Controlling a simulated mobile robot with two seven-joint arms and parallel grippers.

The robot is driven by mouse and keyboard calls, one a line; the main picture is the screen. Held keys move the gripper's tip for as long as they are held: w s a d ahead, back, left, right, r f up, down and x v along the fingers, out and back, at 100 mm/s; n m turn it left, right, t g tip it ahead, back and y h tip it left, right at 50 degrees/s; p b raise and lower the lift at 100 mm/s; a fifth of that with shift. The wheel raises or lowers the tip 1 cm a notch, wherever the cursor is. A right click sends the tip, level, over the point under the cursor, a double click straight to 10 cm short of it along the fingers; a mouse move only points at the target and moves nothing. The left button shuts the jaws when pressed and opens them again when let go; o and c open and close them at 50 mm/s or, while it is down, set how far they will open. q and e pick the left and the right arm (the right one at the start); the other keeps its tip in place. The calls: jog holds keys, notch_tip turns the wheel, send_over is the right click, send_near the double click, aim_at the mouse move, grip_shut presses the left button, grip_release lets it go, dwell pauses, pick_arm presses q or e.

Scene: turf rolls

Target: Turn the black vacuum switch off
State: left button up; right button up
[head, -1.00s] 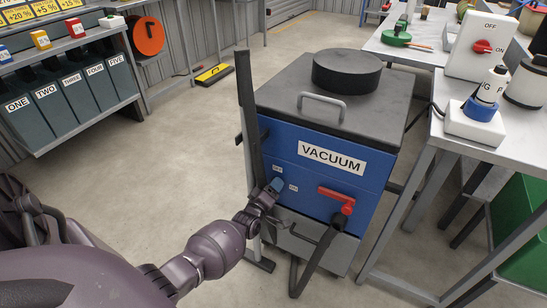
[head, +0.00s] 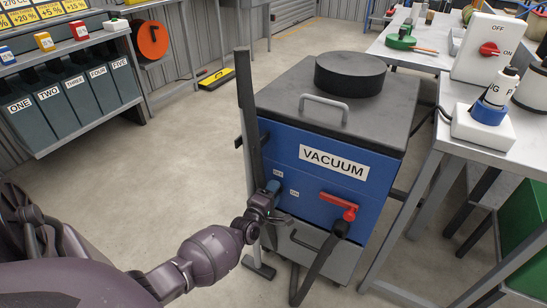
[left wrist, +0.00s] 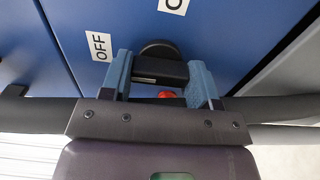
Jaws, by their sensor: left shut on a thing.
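The black vacuum switch (left wrist: 160,70) sits on the blue front panel of the vacuum (head: 345,125). In the left wrist view it stands between the two blue-grey fingers of my left gripper (left wrist: 161,84), which is shut on it. A white OFF label (left wrist: 100,46) lies left of the switch, and a second, cut-off label (left wrist: 174,5) lies above it. In the head view my left gripper (head: 271,188) is at the panel's left part and hides the switch. I cannot tell which label the switch points to. My right gripper is not in view.
A red handle (head: 339,202) with a black hose is right of the gripper. A dark upright pole (head: 247,110) stands close at the vacuum's left edge. A metal table (head: 480,145) with a red rotary switch box (head: 489,50) is at right. The floor at left is clear.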

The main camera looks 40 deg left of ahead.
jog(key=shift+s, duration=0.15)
pick_arm(q)
jog(key=o, duration=0.5)
jog(key=shift+o, duration=0.7)
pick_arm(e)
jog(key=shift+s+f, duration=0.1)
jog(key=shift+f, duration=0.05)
pick_arm(q)
jog(key=shift+s, duration=0.1)
jog(key=p+v, duration=0.2)
jog(key=v, duration=0.8)
jog(key=shift+s, duration=0.35)
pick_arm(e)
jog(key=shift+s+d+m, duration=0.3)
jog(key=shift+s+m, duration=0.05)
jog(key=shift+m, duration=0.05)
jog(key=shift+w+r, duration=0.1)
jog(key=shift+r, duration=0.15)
